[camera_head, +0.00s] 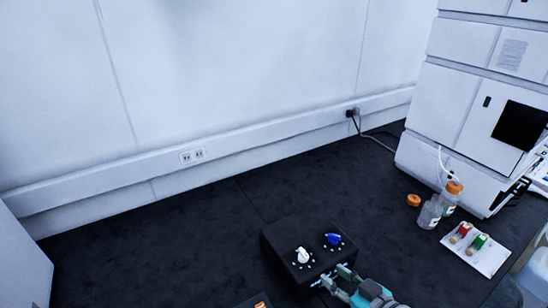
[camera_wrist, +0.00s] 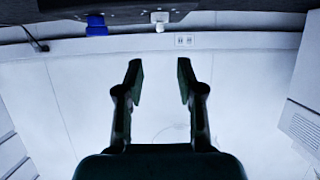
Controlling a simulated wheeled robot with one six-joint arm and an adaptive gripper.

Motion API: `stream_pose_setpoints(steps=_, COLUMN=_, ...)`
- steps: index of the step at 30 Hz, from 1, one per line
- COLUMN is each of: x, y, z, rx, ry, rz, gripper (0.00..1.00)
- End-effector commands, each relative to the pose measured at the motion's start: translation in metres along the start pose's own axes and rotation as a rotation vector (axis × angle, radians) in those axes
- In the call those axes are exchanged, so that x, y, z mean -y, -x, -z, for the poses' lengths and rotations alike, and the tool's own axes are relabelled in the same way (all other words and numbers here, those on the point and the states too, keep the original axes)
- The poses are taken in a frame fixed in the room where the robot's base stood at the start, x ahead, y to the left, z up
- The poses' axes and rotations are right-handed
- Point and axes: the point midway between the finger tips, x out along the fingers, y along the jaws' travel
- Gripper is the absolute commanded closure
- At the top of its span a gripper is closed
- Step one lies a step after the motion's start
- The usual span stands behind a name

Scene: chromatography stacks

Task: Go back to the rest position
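My gripper (camera_wrist: 159,68) is open in the wrist view, with its two dark fingers apart and nothing between them. In the head view my gripper (camera_head: 338,279) shows at the bottom edge, beside the lower right side of a black box (camera_head: 283,282). The box carries a white knob (camera_head: 302,255) and a blue knob (camera_head: 332,239). In the wrist view the blue knob (camera_wrist: 96,26) and the white knob (camera_wrist: 159,17) show upside down at the top, beyond the fingertips. I cannot tell whether the gripper touches the box.
A white instrument stack (camera_head: 455,115) stands at the right. Glass bottles (camera_head: 429,214), a loose orange cap (camera_head: 413,200) and a white tray (camera_head: 488,262) with red and green-marked vials are near it. The dark bench (camera_head: 150,255) left of the box is clear.

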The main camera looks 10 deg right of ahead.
Motion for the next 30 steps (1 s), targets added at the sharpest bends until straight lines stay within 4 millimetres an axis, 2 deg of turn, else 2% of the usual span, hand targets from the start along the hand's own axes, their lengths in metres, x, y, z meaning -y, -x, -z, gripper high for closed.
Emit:
stream_pose_setpoints(steps=5, x=0.007, y=0.002, z=-0.017, rx=0.006, ry=-0.038, rz=-0.026, gripper=0.62)
stream_pose_setpoints(steps=8, x=0.016, y=0.006, z=-0.038, rx=0.009, ry=-0.083, rz=-0.066, gripper=0.62)
stream_pose_setpoints(steps=14, x=0.036, y=0.028, z=-0.086, rx=0.011, ry=-0.165, rz=-0.166, gripper=0.62)
stream_pose_setpoints(steps=21, x=0.060, y=0.071, z=-0.132, rx=0.004, ry=-0.205, rz=-0.269, gripper=0.62)
stream_pose_setpoints(steps=30, x=0.091, y=0.141, z=-0.166, rx=-0.027, ry=-0.188, rz=-0.341, gripper=0.62)
